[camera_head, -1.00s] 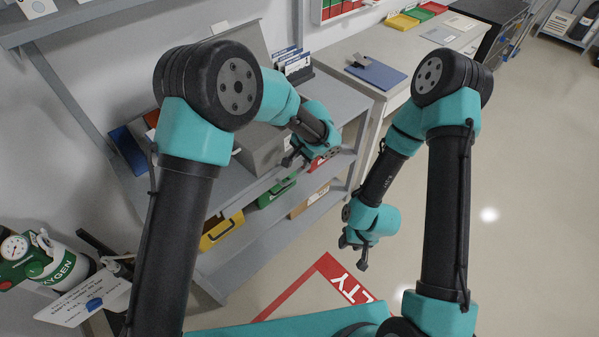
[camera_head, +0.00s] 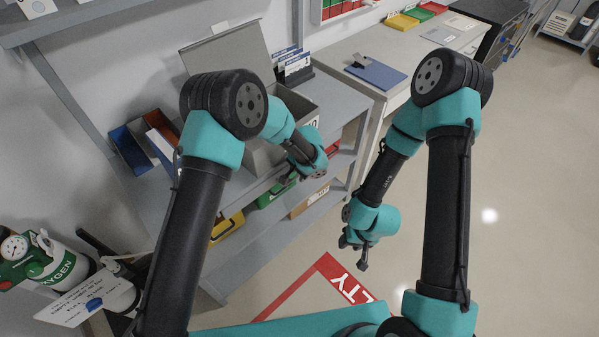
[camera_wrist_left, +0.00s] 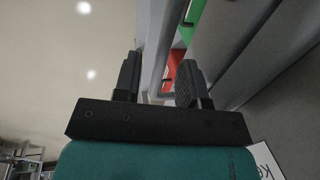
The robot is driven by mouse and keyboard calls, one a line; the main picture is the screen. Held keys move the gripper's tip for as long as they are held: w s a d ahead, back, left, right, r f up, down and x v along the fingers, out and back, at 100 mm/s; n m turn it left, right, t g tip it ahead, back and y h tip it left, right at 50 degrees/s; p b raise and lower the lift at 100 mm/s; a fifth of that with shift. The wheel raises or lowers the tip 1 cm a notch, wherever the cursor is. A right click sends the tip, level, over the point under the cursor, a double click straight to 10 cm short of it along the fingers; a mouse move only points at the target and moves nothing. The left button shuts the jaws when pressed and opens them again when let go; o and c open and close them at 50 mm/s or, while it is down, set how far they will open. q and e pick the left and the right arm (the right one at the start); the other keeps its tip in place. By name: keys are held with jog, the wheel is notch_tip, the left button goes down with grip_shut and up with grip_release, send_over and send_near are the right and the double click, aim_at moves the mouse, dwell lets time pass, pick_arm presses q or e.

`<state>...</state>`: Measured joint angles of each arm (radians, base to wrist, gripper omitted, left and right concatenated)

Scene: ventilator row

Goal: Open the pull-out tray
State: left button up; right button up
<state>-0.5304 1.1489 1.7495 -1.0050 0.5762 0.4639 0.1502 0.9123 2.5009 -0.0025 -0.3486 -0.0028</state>
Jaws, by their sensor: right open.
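I cannot clearly pick out the pull-out tray. A grey box (camera_head: 262,155) with its lid (camera_head: 232,50) raised stands on the grey shelf unit, partly hidden by my left arm. My left gripper (camera_head: 290,179) is in front of this box, near the shelf's front edge. In the left wrist view the left gripper (camera_wrist_left: 156,80) has its two fingers apart, with a pale grey strip (camera_wrist_left: 154,45) showing between them; whether it touches the strip I cannot tell. My right gripper (camera_head: 354,245) is open and empty, above the floor to the right of the shelf.
Yellow (camera_head: 227,226) and green (camera_head: 275,192) bins sit on the lower shelf. Blue (camera_head: 131,150) and red-brown (camera_head: 160,136) bins stand left of the box. A desk (camera_head: 350,52) with a blue clipboard (camera_head: 377,74) is behind. An oxygen cylinder (camera_head: 50,265) is at left.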

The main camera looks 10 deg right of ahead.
pick_arm(q)
grip_shut()
dwell(0.4)
